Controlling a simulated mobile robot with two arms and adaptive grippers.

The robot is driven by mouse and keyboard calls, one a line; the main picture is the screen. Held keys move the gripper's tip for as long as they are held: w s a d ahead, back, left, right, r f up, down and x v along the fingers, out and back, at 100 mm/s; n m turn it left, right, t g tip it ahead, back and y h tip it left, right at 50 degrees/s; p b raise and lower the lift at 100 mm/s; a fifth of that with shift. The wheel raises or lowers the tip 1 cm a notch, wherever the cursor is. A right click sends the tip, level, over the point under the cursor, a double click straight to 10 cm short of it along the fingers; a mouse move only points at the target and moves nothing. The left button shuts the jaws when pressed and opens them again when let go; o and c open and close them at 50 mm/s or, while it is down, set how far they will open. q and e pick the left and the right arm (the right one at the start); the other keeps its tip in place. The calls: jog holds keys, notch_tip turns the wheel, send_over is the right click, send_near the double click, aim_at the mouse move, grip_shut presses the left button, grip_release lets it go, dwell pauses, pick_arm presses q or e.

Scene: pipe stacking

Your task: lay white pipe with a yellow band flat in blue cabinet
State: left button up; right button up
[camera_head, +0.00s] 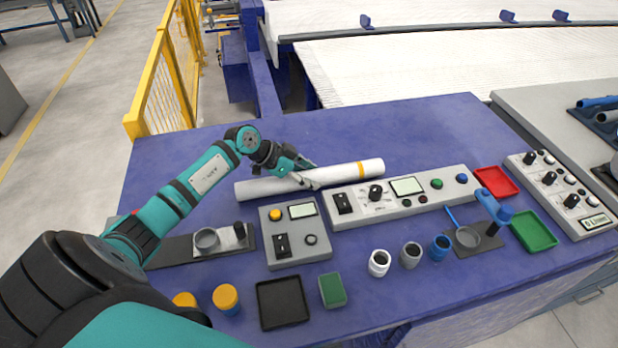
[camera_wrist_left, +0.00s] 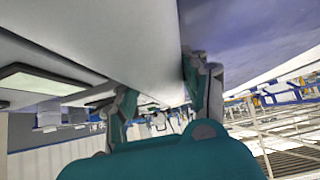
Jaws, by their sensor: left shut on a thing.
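The white pipe (camera_head: 335,174) with a yellow band near its right end lies across the back of the blue table in the head view. My left gripper (camera_head: 306,180) is shut on the pipe around its middle. In the left wrist view the pipe (camera_wrist_left: 135,50) fills the upper part, between the fingers of the left gripper (camera_wrist_left: 165,95). I cannot tell whether the pipe touches the table. The blue cabinet top (camera_head: 420,125) is the blue surface under everything. My right gripper is not in view.
A long control panel (camera_head: 400,206) and a square control box (camera_head: 296,240) stand just in front of the pipe. Cups, trays (camera_head: 283,302) and a green block (camera_head: 332,290) sit nearer the front edge. The blue surface behind the pipe is clear. A yellow railing (camera_head: 165,80) stands beyond.

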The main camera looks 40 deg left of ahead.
pick_arm(q)
jog(key=shift+f, duration=0.4)
jog(key=o, duration=0.9)
jog(key=shift+f, duration=0.2)
jog(key=shift+o, duration=0.9)
jog(key=shift+r, duration=0.1)
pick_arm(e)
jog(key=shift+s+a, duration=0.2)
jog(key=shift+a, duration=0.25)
